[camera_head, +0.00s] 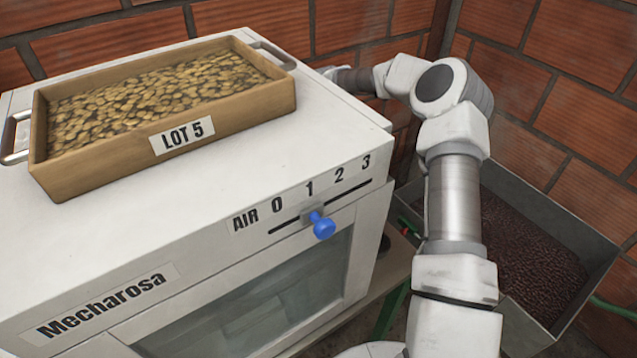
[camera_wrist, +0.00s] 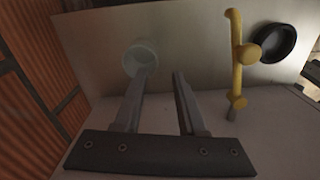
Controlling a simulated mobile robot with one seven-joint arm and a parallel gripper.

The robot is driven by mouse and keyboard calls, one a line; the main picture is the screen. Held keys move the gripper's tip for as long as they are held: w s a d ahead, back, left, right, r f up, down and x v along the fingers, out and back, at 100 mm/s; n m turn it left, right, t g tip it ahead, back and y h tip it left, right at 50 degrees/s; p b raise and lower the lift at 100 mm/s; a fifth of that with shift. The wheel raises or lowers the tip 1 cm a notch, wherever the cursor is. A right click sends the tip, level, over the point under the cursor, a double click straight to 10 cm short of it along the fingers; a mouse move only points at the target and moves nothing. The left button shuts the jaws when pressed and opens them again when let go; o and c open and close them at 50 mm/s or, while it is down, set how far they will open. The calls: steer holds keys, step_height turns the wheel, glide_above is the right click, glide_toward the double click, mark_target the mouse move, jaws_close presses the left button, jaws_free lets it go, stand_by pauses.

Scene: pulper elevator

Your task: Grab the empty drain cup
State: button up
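In the wrist view, a pale, greenish round cup (camera_wrist: 146,53) stands against a light grey surface, just beyond my left fingertip. I take it to be the drain cup; its inside is too dim to read clearly. My gripper (camera_wrist: 163,75) is open, with its two grey fingers apart and nothing between them. The left fingertip overlaps the cup's lower edge in the picture; I cannot tell whether they touch. In the head view, my arm reaches over to the far side of the white machine (camera_head: 180,235), which hides the gripper and the cup.
Right of the fingers are a yellow valve-like pipe (camera_wrist: 237,60) and a black round ring or cup (camera_wrist: 275,43). A brick wall (camera_wrist: 30,110) is close on the left. A LOT 5 tray (camera_head: 110,160) sits on the machine, and a metal bin (camera_head: 580,235) of dark beans stands right.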

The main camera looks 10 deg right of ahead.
steer(key=f, duration=0.5)
steer(key=f+b, duration=0.1)
steer(key=f, duration=0.1)
steer(key=shift+w+a+f, duration=0.25)
steer(key=shift+a, duration=0.15)
jaws_close()
stand_by(1.1)
